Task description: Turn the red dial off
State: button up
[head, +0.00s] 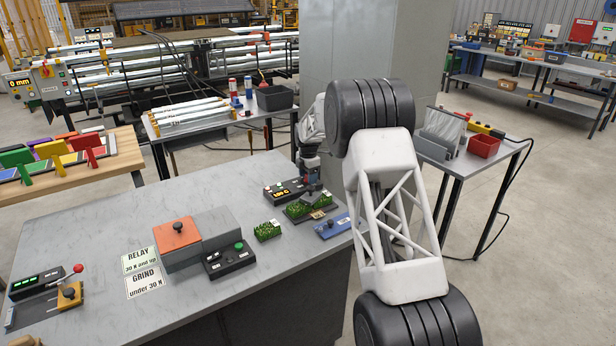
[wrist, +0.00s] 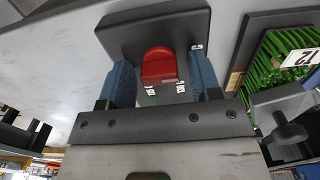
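The red dial (wrist: 159,66) is a rounded knob on a black box (wrist: 135,28) in the wrist view. Small white labels sit around it, too small to read, and I cannot tell which one it points at. My gripper (wrist: 161,70) is open, with one blue finger on each side of the dial and a gap showing on both sides. In the head view my gripper (head: 311,172) is above the black box (head: 280,192), which has a lit yellow display. There the dial is hidden by my gripper.
A green turf piece on a dark tray (head: 300,210) lies close beside the box, with a blue block (head: 332,228) nearby. An orange-topped press (head: 177,236), a black box with a green button (head: 229,260) and signs (head: 143,281) stand left. The front of the grey table is clear.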

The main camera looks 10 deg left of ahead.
jog(key=c, duration=0.8)
